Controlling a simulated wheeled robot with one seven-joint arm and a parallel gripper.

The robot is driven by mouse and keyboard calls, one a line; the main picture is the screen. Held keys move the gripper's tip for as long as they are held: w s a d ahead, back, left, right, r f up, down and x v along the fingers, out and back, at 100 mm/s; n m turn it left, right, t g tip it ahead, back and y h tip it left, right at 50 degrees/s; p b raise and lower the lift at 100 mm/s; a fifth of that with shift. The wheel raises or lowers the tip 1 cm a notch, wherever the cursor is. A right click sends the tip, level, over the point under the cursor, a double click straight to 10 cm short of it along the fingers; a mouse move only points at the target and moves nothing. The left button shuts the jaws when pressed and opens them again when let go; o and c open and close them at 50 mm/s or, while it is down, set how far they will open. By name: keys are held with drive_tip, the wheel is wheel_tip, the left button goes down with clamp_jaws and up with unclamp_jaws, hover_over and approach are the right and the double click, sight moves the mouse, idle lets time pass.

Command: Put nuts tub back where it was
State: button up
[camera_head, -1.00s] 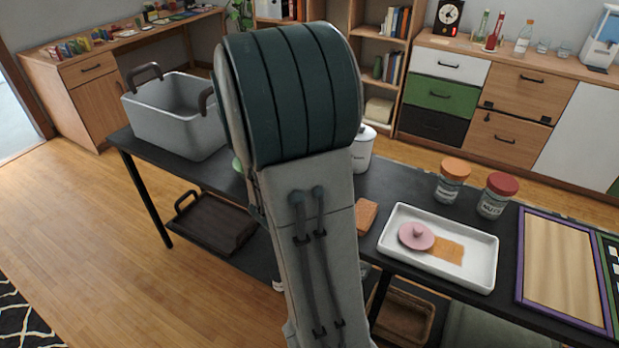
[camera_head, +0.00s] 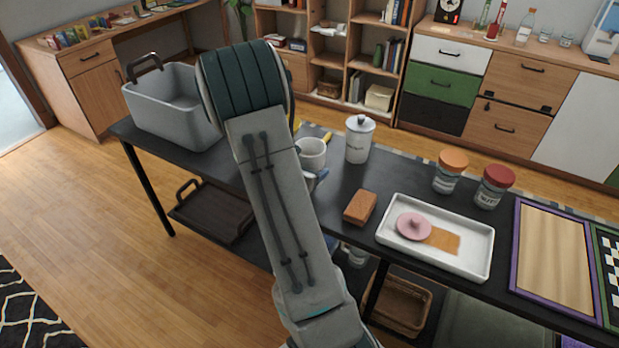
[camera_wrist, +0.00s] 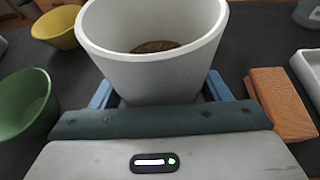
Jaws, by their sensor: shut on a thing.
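An open white tub (camera_wrist: 150,60) fills the top middle of the wrist view, with brown contents low inside. The blue fingers of my gripper (camera_wrist: 160,88) are on either side of it, shut on it. In the head view the tub (camera_head: 312,153) shows just right of my arm, with a blue finger (camera_head: 318,176) below it. Whether its base touches the dark table (camera_head: 350,178) is unclear. No label shows on the side facing me. A lidded white canister (camera_head: 360,140) stands right of it.
A white tray (camera_head: 470,268) holds a pink knobbed disc (camera_head: 413,226). Two labelled jars (camera_head: 450,172) (camera_head: 495,187) stand behind it. Green (camera_wrist: 25,105) and yellow (camera_wrist: 58,27) bowls are at left. A grey bin (camera_head: 165,105) is far left.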

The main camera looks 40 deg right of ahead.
drive_tip(key=shift+f+b, duration=0.5)
drive_tip(key=shift+f, duration=0.9)
drive_tip(key=shift+f, duration=0.15)
drive_tip(key=shift+f, duration=0.1)
drive_tip(key=o, duration=1.2)
